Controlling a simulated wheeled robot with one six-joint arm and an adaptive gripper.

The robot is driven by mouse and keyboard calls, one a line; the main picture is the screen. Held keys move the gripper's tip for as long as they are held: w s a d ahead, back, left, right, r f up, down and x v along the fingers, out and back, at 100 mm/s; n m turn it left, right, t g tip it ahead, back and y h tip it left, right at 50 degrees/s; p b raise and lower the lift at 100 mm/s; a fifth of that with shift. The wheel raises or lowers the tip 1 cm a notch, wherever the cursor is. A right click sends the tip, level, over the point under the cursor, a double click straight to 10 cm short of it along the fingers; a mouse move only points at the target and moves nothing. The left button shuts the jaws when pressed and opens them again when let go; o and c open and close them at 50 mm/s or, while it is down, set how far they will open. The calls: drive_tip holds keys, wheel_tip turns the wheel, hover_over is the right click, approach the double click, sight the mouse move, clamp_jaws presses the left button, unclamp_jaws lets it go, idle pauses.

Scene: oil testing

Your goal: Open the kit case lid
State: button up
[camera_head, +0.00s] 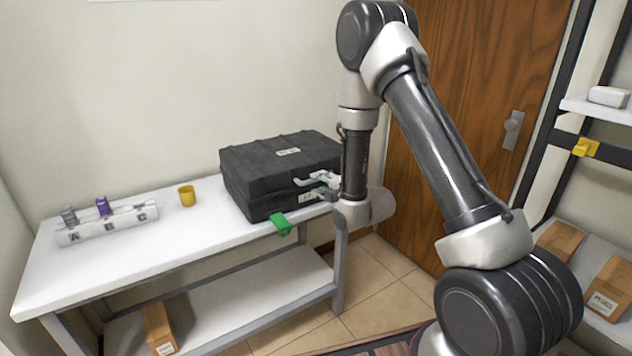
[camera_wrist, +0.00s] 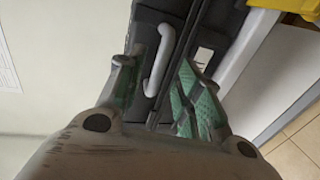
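The black kit case (camera_head: 270,165) sits on the right end of the white table with its lid closed. Its pale handle (camera_wrist: 160,62) is on the front face, and the wrist view shows it between my fingers. My gripper (camera_head: 322,186) is at the front right of the case, close to the handle. It also shows in the wrist view (camera_wrist: 154,72), with its green-padded fingers spread apart to either side of the handle. I cannot tell whether either finger touches the case.
The white table (camera_head: 110,265) also bears a yellow cup (camera_head: 187,196) and a white rack (camera_head: 108,226) with small bottles. A green piece (camera_head: 281,223) is at the table's front edge beside the case. A wooden door and a shelf (camera_head: 600,108) stand at the right.

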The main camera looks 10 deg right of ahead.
sight(314, 180)
drive_tip(key=x, duration=0.5)
clamp_jaws()
